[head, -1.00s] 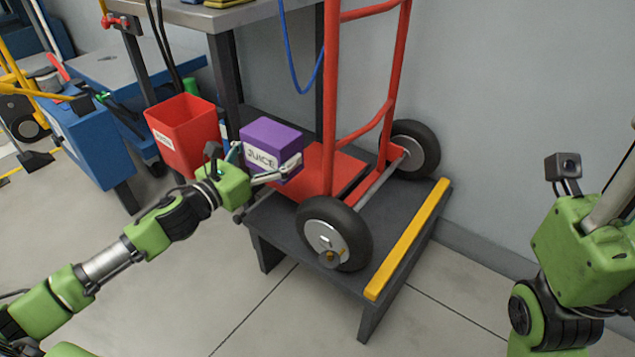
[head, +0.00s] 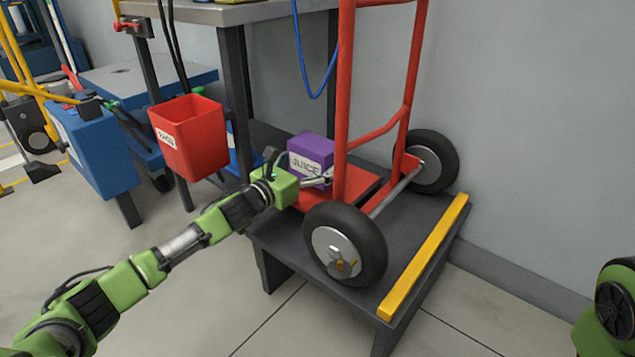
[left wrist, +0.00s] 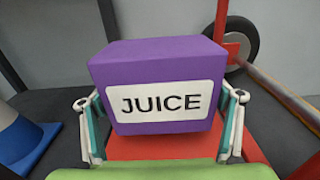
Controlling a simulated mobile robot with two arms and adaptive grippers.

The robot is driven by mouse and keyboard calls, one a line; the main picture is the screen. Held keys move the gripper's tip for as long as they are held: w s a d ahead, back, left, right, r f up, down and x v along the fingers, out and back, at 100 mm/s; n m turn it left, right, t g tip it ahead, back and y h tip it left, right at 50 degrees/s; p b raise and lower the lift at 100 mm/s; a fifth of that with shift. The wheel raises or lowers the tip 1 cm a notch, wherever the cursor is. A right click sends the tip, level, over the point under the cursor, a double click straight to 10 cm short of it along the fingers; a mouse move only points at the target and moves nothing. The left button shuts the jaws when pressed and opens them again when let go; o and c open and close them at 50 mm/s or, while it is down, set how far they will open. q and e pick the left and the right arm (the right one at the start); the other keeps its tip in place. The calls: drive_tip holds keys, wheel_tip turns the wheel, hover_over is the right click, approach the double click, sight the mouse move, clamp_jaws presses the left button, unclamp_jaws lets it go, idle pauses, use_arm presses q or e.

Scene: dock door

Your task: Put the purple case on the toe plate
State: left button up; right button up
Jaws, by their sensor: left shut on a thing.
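The purple case (head: 311,150) with a white JUICE label is over the red toe plate (head: 367,178) of a red hand truck (head: 345,95). My left gripper (head: 318,181) is shut on the case, one finger at each side. The left wrist view shows the case (left wrist: 157,60) upright between the fingers (left wrist: 163,130), with the red plate (left wrist: 265,150) below and around it. I cannot tell whether its underside touches the plate. Of my right arm only a green part shows at the lower right of the head view; its gripper is out of frame.
The hand truck stands on a dark platform (head: 290,240) with a yellow edge strip (head: 425,255). Its upright is close to the right of the case. A red bin (head: 188,135) hangs left of a table leg. A blue cone-like object (left wrist: 20,135) shows in the left wrist view.

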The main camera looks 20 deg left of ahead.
use_arm(q)
drive_tip(key=shift+w+d+f, duration=0.15)
drive_tip(key=shift+w+f, duration=0.2)
drive_tip(key=shift+w, duration=0.05)
drive_tip(key=f+b, duration=0.3)
drive_tip(key=shift+w, duration=0.3)
drive_tip(key=shift+f+b, duration=0.4)
drive_tip(key=shift+b, duration=0.3)
drive_tip(key=shift+r, duration=0.1)
drive_tip(key=o, duration=1.2)
drive_tip(key=shift+f, duration=0.3)
drive_tip(key=o, duration=0.5)
